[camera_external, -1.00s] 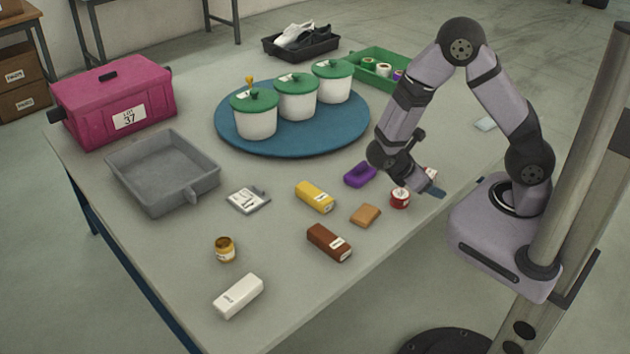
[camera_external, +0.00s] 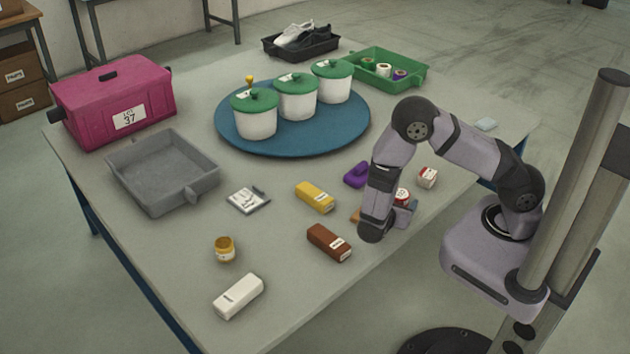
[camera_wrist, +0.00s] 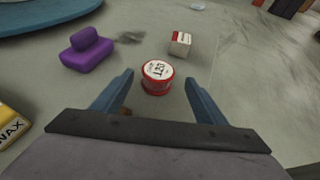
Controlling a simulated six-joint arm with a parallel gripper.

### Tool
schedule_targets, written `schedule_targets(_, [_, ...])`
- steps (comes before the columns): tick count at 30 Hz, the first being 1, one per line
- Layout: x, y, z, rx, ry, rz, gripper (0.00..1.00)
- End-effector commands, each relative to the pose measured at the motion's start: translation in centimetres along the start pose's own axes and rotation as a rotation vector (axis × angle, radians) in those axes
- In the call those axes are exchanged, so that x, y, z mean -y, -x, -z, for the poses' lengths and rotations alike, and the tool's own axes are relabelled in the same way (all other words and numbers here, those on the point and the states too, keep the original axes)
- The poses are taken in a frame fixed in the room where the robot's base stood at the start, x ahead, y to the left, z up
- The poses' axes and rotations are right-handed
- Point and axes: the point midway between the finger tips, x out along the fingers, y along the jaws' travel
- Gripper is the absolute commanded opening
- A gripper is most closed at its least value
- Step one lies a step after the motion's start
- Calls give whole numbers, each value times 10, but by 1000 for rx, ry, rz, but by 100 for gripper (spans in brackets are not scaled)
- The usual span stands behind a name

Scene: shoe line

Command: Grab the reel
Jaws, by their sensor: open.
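The reel (camera_wrist: 157,77) is a red spool with a white printed label on top. It stands upright on the table between and just ahead of the fingertips of my gripper (camera_wrist: 158,85) in the wrist view. My gripper is open, low over the table, with one finger on each side of the near space. In the external view the reel (camera_external: 402,195) is partly hidden behind my gripper (camera_external: 408,208). I cannot tell whether a finger touches it.
A purple brush-like block (camera_wrist: 87,50) lies left of the reel, and a small red-and-white box (camera_wrist: 180,43) stands beyond it. A yellow block (camera_external: 315,197) and a brown block (camera_external: 329,242) lie nearby. More reels sit in a green tray (camera_external: 415,76).

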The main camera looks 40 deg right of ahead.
Motion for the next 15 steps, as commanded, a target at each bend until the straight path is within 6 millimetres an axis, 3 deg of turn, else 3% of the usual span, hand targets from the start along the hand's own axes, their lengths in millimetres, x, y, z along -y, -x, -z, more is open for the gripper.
schedule_targets(5, [-1,-8,0,1,1,2,66])
schedule_targets(15, [-3,-48,1,0,1,3,66])
